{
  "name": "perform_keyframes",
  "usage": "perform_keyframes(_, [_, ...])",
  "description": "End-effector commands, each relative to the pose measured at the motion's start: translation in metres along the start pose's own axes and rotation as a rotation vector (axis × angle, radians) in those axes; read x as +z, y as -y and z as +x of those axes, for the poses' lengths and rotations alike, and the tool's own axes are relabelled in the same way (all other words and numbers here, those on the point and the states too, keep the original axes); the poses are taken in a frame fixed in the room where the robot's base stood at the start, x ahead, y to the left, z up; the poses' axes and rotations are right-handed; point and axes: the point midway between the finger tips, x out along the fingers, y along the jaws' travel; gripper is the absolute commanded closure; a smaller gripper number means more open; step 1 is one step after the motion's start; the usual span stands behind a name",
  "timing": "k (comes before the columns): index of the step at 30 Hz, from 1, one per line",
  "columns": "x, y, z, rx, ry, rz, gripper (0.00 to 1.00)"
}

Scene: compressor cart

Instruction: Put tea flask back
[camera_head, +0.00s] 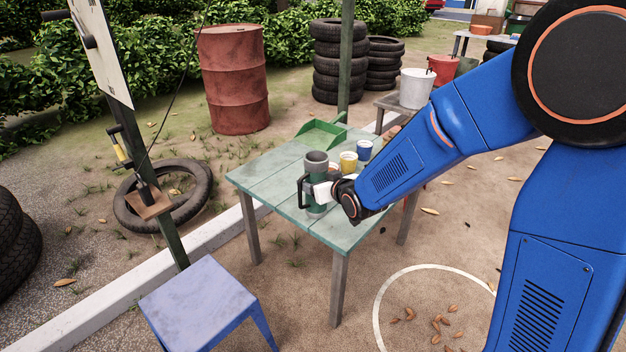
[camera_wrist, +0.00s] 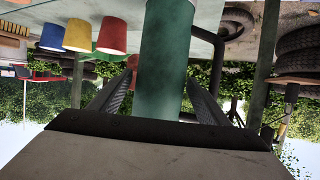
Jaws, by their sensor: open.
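The tea flask (camera_head: 316,166) is a green cylinder with a grey top and a black side handle. It stands upright on the pale green table (camera_head: 262,174), near its front part. My gripper (camera_head: 322,191) is at the flask's right side, level with its body. In the wrist view, which is upside down, the flask (camera_wrist: 165,55) stands between the two open fingers of my gripper (camera_wrist: 160,88). Its handle is on the right there, outside the right finger. I cannot tell whether either finger touches the flask.
A yellow cup (camera_head: 348,162) and a blue cup (camera_head: 364,150) stand behind the flask; a red cup (camera_wrist: 112,36) shows in the wrist view. A green open tray (camera_head: 318,136) lies at the table's back. A blue stool (camera_head: 196,300) stands in front. The table's left side is clear.

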Motion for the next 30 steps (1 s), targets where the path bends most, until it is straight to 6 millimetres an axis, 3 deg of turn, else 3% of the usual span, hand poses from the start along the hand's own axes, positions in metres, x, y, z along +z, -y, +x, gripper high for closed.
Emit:
perform_keyframes(9, [0.000, 0.000, -0.049, 0.000, 0.000, 0.000, 0.30])
perform_keyframes(15, [0.000, 0.000, -0.068, 0.000, 0.000, 0.001, 0.30])
perform_keyframes(30, [0.000, -0.006, -0.083, 0.012, 0.013, 0.004, 0.30])
